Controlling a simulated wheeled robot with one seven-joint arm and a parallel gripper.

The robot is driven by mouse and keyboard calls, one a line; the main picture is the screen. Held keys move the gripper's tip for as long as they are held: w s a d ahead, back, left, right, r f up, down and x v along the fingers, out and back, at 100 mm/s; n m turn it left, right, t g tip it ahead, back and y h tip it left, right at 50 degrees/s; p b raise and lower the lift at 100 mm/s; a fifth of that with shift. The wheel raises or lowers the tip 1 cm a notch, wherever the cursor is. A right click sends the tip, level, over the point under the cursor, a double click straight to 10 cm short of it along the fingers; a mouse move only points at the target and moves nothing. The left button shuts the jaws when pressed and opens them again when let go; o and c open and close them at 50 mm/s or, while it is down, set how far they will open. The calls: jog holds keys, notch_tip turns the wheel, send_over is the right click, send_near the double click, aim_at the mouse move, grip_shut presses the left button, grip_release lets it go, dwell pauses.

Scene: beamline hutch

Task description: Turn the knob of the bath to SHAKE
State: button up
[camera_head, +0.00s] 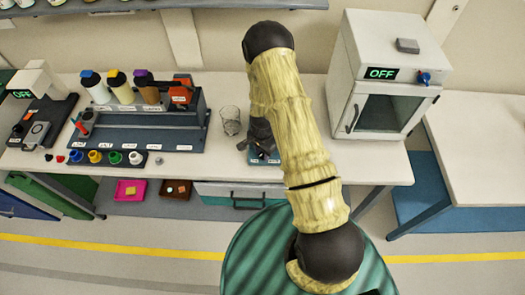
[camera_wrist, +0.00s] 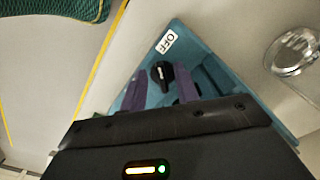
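The bath is a teal-blue box on the bench, mostly hidden behind my arm in the head view (camera_head: 256,158). In the wrist view the bath (camera_wrist: 205,65) shows a white OFF label (camera_wrist: 166,41) and a black knob (camera_wrist: 162,75). The knob's pointer lies toward the OFF side. My gripper (camera_wrist: 161,88) has its two purple fingers apart, one on each side of the knob, with gaps visible. I cannot tell how deep the knob sits between them. In the head view my gripper (camera_head: 260,138) is over the bath. Other bath labels are hard to read.
A glass beaker (camera_head: 231,120) stands just left of the bath. A rack with bottles (camera_head: 135,125) is further left. A white oven (camera_head: 385,75) with an OFF display stands to the right. Bench space right of my arm (camera_head: 350,162) is clear.

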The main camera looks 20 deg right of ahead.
grip_shut()
jog(key=shift+w+n+b, duration=0.1)
jog(key=shift+n+b, duration=0.3)
jog(key=shift+b, duration=0.05)
jog(key=n+b, duration=0.2)
jog(key=shift+f+n, duration=0.15)
jog(key=shift+n, duration=0.15)
jog(key=n+b, duration=0.3)
jog(key=n, duration=0.1)
jog(key=shift+d, duration=0.2)
jog(key=n+b, duration=0.2)
jog(key=n, duration=0.2)
jog(key=shift+d+n, duration=0.15)
jog(key=shift+n, duration=0.25)
jog(key=shift+d+r+n+b, duration=0.15)
jog(key=shift+n+b, duration=0.35)
jog(key=shift+n, duration=1.4)
jog(key=shift+r, duration=0.1)
